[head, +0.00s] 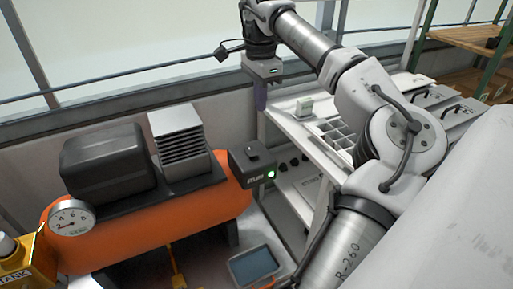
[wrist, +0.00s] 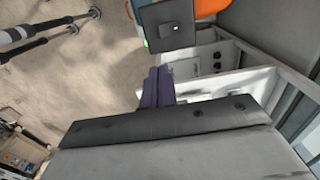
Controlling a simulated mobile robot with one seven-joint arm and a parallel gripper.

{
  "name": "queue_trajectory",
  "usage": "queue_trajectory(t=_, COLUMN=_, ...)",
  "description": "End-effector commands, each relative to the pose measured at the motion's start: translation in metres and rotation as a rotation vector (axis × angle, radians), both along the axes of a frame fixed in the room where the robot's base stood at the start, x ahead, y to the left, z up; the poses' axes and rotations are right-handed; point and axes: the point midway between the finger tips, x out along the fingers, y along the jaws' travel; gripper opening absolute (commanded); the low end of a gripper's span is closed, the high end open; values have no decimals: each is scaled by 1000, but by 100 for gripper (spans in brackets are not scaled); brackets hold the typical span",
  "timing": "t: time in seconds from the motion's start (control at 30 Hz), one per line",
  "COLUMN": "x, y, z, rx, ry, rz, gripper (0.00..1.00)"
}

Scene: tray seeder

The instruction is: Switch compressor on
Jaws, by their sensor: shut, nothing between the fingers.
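The compressor has an orange tank (head: 150,230) on the left of the head view, with a dark motor cover and a finned grey head on top. A dark switch box (head: 254,168) sits at its right end, with a small black knob (head: 251,149) on top and a lit green lamp (head: 270,174) on its front. The box also shows at the top of the wrist view (wrist: 160,20), with a small toggle on its face. My gripper (head: 260,104) hangs fingers down above the box, apart from it. Its purple fingers (wrist: 157,78) are shut and empty.
A white bench (head: 290,122) with a cell tray (head: 336,134) stands to the right. A round gauge (head: 72,218) is on the tank's left end. A yellow part (head: 20,262) marked TANK is at lower left. A blue-grey bin (head: 255,266) is on the floor below.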

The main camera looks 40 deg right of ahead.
Motion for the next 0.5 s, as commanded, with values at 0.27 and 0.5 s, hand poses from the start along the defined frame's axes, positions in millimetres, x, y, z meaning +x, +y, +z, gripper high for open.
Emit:
queue_trajectory(t=0.27, x=1, y=1, z=-2, rx=2, ry=-1, rz=1, gripper=0)
queue_trajectory(t=0.5, x=0, y=1, z=-32, rx=5, ry=1, rz=2, gripper=0)
